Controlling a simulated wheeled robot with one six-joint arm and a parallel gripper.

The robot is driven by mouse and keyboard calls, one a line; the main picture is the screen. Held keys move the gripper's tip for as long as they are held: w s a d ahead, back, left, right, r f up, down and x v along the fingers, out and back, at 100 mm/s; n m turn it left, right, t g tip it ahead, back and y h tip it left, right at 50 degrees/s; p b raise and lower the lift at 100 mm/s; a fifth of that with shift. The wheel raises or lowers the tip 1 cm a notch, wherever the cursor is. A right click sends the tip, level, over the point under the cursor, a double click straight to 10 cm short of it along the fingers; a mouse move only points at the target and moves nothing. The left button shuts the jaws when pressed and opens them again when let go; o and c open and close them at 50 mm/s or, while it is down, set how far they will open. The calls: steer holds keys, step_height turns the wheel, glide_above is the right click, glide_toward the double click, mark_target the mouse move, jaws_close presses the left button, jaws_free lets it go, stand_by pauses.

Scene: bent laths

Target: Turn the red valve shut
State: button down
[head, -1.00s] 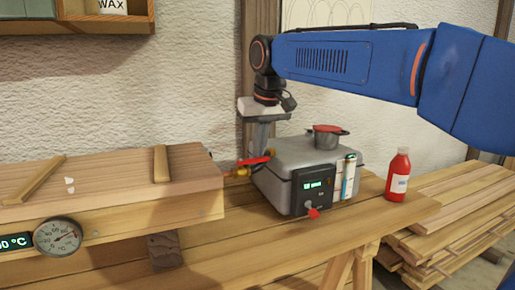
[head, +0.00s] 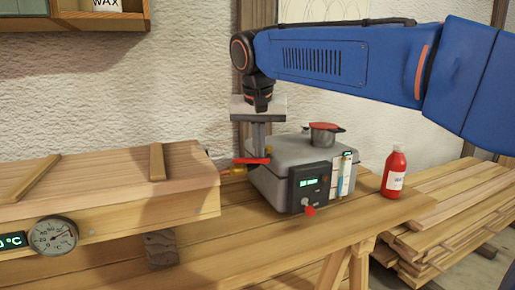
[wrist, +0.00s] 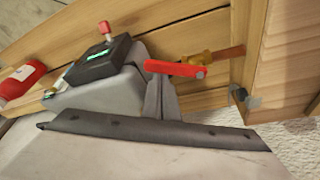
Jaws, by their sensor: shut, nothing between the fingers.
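The valve has a flat red lever (head: 252,161) on a brass body (head: 236,171), between the wooden box and the grey boiler. In the wrist view the red lever (wrist: 174,68) runs roughly along the line of the pipe, with a grey nut at its right end. The brass body (wrist: 193,59) shows just beyond it. My gripper (head: 258,150) points down at the lever, its fingers shut and empty. In the wrist view my gripper's fingers (wrist: 160,92) reach the lever's edge, and the lever hides their tips. I cannot tell whether they touch.
A red bottle (head: 394,173) is farther right. The long wooden box (head: 110,205) with a dial (head: 53,236) fills the left.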

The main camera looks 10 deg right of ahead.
steer(key=m, duration=0.1)
steer(key=s+m+h, duration=0.1)
steer(key=m, duration=0.1)
steer(key=shift+s+a, duration=0.1)
steer(key=shift+s, duration=0.15)
steer(key=shift+s+a+m+g+h, duration=0.25)
steer(key=shift+s+a+m, duration=0.35)
steer(key=shift+s+m, duration=0.35)
steer(key=shift+s+a+m+g+h, duration=0.25)
steer(key=shift+s+a+m, duration=0.35)
steer(key=shift+s+m, duration=0.3)
steer(key=shift+s+a, duration=0.15)
